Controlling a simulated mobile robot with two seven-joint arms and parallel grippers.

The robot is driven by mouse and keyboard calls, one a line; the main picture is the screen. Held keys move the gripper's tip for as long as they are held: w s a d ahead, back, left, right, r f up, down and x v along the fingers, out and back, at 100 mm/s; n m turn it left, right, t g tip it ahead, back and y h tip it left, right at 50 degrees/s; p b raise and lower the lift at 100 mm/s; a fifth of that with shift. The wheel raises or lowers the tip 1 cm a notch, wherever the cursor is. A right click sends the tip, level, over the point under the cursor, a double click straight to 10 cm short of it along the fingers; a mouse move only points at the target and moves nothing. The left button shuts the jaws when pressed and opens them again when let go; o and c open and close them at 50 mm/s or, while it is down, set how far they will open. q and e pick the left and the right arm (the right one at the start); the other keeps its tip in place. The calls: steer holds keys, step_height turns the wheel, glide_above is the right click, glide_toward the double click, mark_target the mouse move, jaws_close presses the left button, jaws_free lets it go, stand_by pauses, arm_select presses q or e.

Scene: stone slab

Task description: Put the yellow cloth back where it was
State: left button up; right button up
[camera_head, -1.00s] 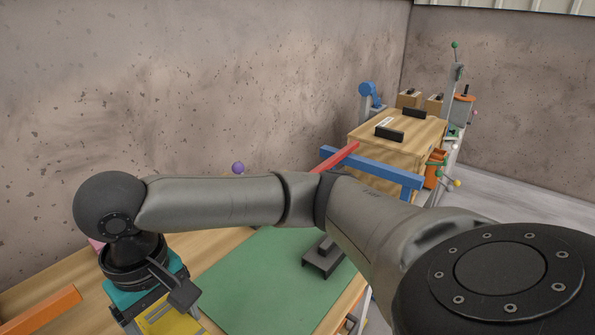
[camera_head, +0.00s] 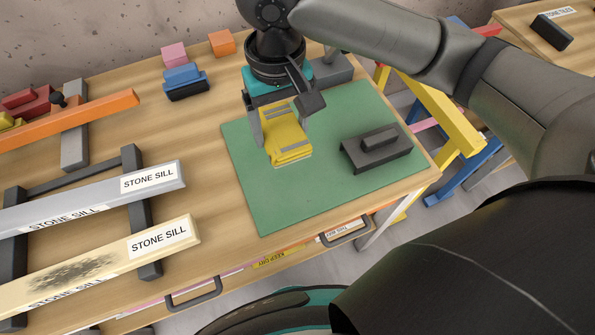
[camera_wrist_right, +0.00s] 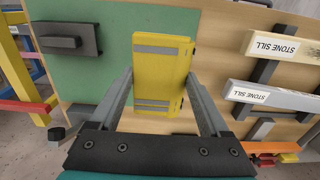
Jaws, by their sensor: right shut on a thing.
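The yellow cloth (camera_head: 286,143) is a folded block with grey stripes. In the head view it is between the fingers of my right gripper (camera_head: 285,124), over the left part of a green mat (camera_head: 260,205). The right wrist view shows the cloth (camera_wrist_right: 158,70) upright in the picture, with one finger of the gripper (camera_wrist_right: 162,95) on each side. The gripper is shut on it. I cannot tell whether the cloth's underside touches the mat. My left gripper is not in view.
A dark block with a handle (camera_head: 377,148) lies on the mat's right part. Two stone sills (camera_head: 90,200) rest on dark supports at the left. Blue (camera_head: 184,79), pink (camera_head: 174,54) and orange (camera_head: 221,42) blocks stand at the back. Bare wood lies left of the mat.

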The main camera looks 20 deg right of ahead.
steer(key=b, duration=0.4)
glide_above(286, 189)
step_height(286, 189, down, 14)
steer(key=shift+f, duration=0.1)
step_height(286, 189, down, 5)
steer(key=shift+f+b, duration=0.1)
steer(key=shift+b, duration=0.55)
steer(key=o, duration=1.2)
steer(key=shift+c, duration=0.2)
step_height(286, 189, up, 12)
steer(key=p, duration=0.3)
steer(key=shift+p, duration=0.4)
